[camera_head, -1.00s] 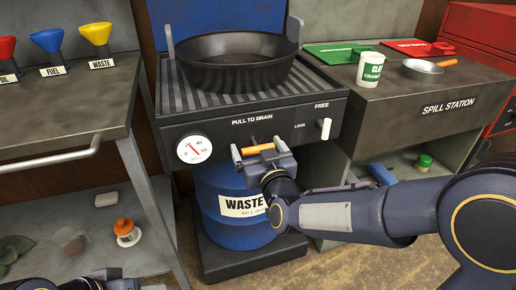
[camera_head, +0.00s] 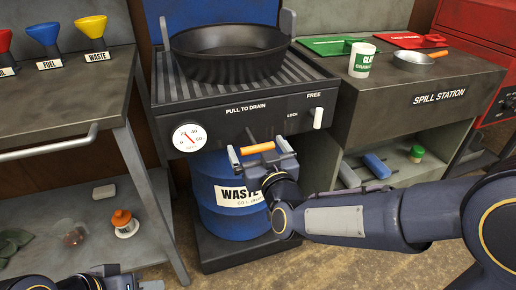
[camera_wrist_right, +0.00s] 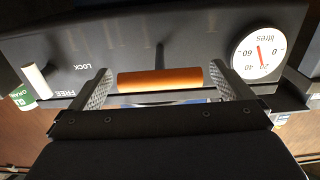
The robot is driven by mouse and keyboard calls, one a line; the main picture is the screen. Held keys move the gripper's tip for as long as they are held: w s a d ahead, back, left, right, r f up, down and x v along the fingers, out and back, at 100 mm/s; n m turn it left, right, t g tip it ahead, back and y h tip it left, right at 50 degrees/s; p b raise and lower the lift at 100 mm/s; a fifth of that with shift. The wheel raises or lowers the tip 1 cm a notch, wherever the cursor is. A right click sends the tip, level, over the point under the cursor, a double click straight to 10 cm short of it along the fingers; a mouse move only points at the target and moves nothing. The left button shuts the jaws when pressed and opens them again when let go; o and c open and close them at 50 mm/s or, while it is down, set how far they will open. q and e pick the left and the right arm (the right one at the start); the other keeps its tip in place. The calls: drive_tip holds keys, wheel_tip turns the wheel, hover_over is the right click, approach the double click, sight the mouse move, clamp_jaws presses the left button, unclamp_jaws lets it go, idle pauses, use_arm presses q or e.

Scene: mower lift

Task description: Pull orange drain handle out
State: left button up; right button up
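The orange drain handle (camera_head: 257,147) stands out from the front of the drain unit, below the "PULL TO DRAIN" label. In the right wrist view the orange handle (camera_wrist_right: 160,80) shows with its dark stem reaching back to the panel. My right gripper (camera_head: 258,151) has one finger beyond each end of the handle. Narrow gaps show at both ends, so it is open around the handle. My left gripper (camera_head: 125,280) is partly in view at the bottom left, away from the handle; its opening is unclear.
A white lever (camera_head: 318,117) sits by the FREE and LOCK labels, nearer FREE. A round gauge (camera_head: 188,137) is on the panel's left. The blue waste drum (camera_head: 225,205) stands below. A black pan (camera_head: 230,55) rests on the ribbed top.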

drive_tip(key=p+v, duration=0.1)
drive_tip(key=v, duration=0.6)
drive_tip(key=shift+s+p, duration=0.3)
drive_tip(key=shift+s, duration=0.05)
drive_tip(key=shift+d, duration=0.15)
drive_tip(key=s+d+f+m+g, duration=0.25)
drive_tip(key=s+d+g, duration=0.25)
drive_tip(key=d, duration=0.4)
drive_tip(key=s+d+f+m+g+h, duration=0.1)
drive_tip(key=s+d+f+g, duration=0.2)
drive_tip(key=s, duration=0.5)
drive_tip(key=s+d+f+m+g+h, duration=0.1)
drive_tip(key=s+d+f+m+g, duration=0.15)
drive_tip(key=s+d, duration=0.45)
wheel_tip(320, 180, up, 32)
drive_tip(key=a+g+p, duration=0.1)
drive_tip(key=p, duration=3)
drive_tip(key=shift+s+a+f+n, duration=0.15)
drive_tip(key=shift+a+f+n, duration=0.05)
drive_tip(key=shift+a+n, duration=0.2)
